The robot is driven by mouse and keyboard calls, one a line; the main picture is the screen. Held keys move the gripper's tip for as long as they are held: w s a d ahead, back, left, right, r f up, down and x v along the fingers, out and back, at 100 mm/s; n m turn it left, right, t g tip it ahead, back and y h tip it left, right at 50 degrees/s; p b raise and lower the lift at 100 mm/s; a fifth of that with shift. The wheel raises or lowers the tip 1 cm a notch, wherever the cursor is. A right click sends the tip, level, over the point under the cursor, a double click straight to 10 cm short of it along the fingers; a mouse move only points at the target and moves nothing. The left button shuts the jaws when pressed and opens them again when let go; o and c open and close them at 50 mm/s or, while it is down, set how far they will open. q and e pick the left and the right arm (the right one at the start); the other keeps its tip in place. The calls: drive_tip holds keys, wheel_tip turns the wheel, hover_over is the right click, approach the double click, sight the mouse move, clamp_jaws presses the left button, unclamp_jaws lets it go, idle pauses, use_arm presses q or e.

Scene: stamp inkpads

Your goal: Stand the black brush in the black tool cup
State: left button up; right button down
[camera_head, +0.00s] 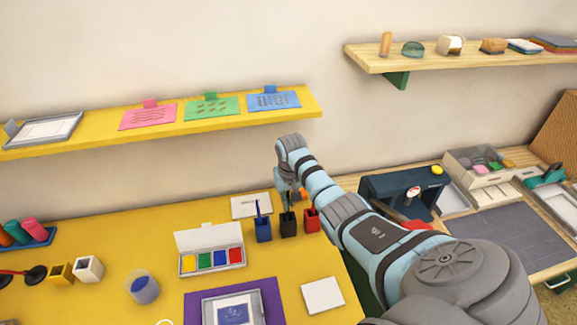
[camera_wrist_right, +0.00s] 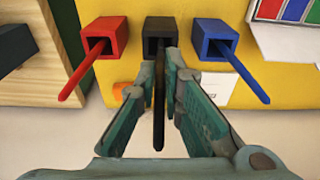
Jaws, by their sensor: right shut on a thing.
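The black tool cup (camera_head: 288,224) stands between a blue cup (camera_head: 263,229) and a red cup (camera_head: 311,220) on the yellow table. My right gripper (camera_head: 290,193) is above the black cup in the head view. In the wrist view, my right gripper (camera_wrist_right: 161,78) is shut on the black brush (camera_wrist_right: 158,125), a thin dark stick between the fingers. The brush lines up with the mouth of the black cup (camera_wrist_right: 165,26). The fingers partly hide that end, so I cannot tell how deep it sits. My left gripper is not in view.
A blue brush (camera_wrist_right: 248,80) and a red brush (camera_wrist_right: 82,70) stick out of the neighbouring cups, close on both sides. An open paint box (camera_head: 211,256) lies left of the cups. A dark stand (camera_head: 400,190) is to the right.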

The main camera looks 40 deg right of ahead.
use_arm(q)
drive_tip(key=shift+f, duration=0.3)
use_arm(e)
drive_tip(key=shift+f, duration=0.5)
drive_tip(key=shift+r, duration=0.1)
drive_tip(key=c, duration=1.6)
unclamp_jaws()
drive_tip(key=shift+c, duration=0.2)
wheel_tip(320, 180, up, 12)
drive_tip(key=s, duration=0.1)
drive_tip(key=shift+a, duration=0.35)
